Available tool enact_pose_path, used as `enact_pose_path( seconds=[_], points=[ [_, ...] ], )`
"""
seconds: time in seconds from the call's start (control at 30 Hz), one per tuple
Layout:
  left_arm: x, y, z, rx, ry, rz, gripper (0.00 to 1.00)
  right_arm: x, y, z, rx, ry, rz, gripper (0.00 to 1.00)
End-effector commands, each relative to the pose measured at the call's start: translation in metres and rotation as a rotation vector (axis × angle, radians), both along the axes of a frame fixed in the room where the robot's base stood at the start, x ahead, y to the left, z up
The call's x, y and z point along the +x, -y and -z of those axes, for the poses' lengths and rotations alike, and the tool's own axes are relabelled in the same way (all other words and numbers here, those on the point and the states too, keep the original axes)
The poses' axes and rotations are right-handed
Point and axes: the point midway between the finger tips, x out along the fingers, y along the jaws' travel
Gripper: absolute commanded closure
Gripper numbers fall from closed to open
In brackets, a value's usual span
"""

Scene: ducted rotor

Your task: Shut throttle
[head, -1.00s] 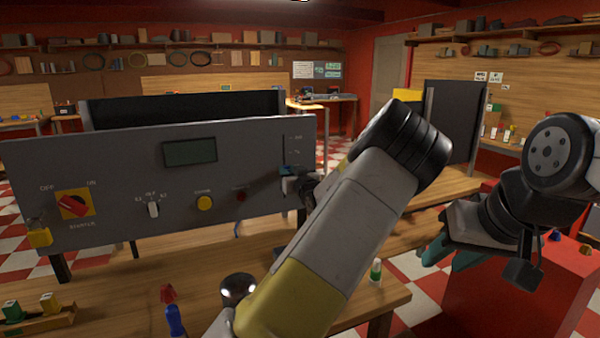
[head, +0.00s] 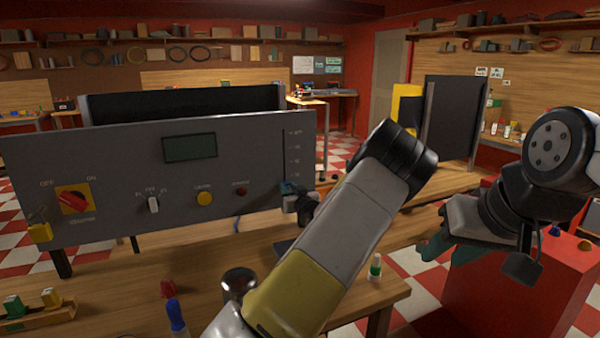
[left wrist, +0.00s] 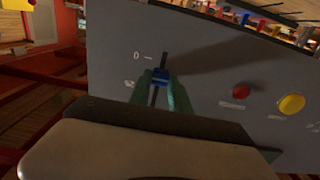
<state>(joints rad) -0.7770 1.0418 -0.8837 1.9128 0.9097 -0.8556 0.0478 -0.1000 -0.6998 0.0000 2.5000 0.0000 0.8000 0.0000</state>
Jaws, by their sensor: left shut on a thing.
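The throttle is a small blue slider knob on a vertical slot near the right end of the grey panel (head: 110,165). My left gripper (head: 298,197) is at the slot's lower part, and a bit of blue knob (head: 287,187) shows beside it. In the left wrist view, the green fingers of my left gripper (left wrist: 161,84) are shut on the blue knob (left wrist: 160,75). The knob sits in the dark slot, slightly short of the line marked 0 (left wrist: 140,57). My right gripper (head: 448,250) hangs empty at the right, its teal fingers apart.
The panel also carries a red rotary switch (head: 73,200), a small toggle (head: 153,204), a yellow button (head: 204,198) and a red button (head: 241,192). Bottles stand on the wooden table below. A red cabinet (head: 500,300) is under my right gripper.

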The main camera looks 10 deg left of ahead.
Motion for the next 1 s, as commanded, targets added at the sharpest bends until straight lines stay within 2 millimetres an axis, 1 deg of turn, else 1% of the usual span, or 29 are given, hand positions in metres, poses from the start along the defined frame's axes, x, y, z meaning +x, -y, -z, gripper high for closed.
enact_pose_path(
  seconds=[0.03,0.13,0.23,0.5,0.53,0.6,0.63,0.9,1.0],
  points=[
    [0.000,0.000,0.011,0.003,-0.002,0.000,1.00,0.000,0.000,0.000,0.000,0.000,0.000,0.64],
    [0.000,0.000,0.023,0.003,0.001,0.001,1.00,0.000,0.000,0.000,0.000,0.000,0.000,0.64],
    [0.000,0.000,0.027,0.001,0.004,0.001,1.00,0.000,0.000,0.000,0.000,0.000,0.000,0.64],
    [0.000,0.001,0.030,-0.001,-0.002,0.001,1.00,0.000,0.000,0.000,0.000,0.000,0.000,0.64],
    [0.000,0.001,0.030,-0.002,-0.002,0.001,0.71,0.000,0.000,0.000,0.000,0.000,0.000,0.64],
    [0.000,0.001,0.030,0.000,-0.002,0.001,0.57,0.000,0.000,0.000,0.000,0.000,0.000,0.64],
    [0.000,0.000,0.029,-0.001,-0.001,0.001,0.55,0.000,0.000,0.000,0.000,0.000,0.000,0.64],
    [0.000,0.000,0.027,0.002,0.002,0.001,0.55,0.000,0.000,0.000,0.000,0.000,0.000,0.64],
    [-0.004,0.003,0.027,0.002,0.003,0.001,0.55,0.000,0.000,0.000,0.000,0.000,0.000,0.64]
  ],
)
